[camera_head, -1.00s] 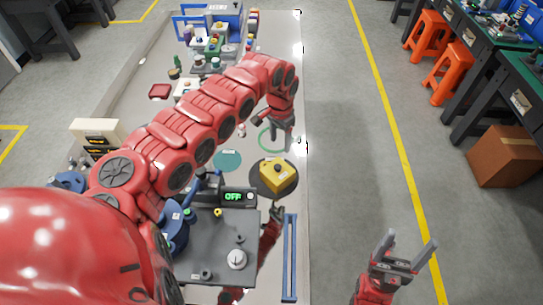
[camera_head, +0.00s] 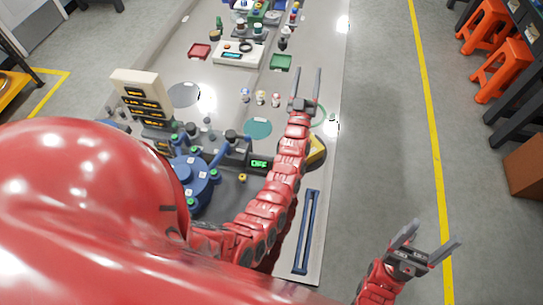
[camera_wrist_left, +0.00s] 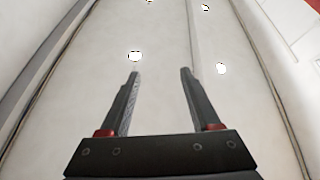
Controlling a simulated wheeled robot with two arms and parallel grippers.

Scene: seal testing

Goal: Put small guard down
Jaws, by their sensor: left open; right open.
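My right gripper (camera_head: 428,245) is open and empty, beside the table over the floor. A long blue frame (camera_head: 308,228) lies flat at the table's right edge. A yellow block (camera_head: 317,150) is partly hidden behind my left arm. I cannot tell for certain which thing is the small guard.
A teal disc (camera_head: 257,128), small bottles (camera_head: 261,98), a green tray (camera_head: 281,62) and a red tray (camera_head: 200,51) are on the table (camera_head: 165,65). Orange stools (camera_head: 500,70) stand at right.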

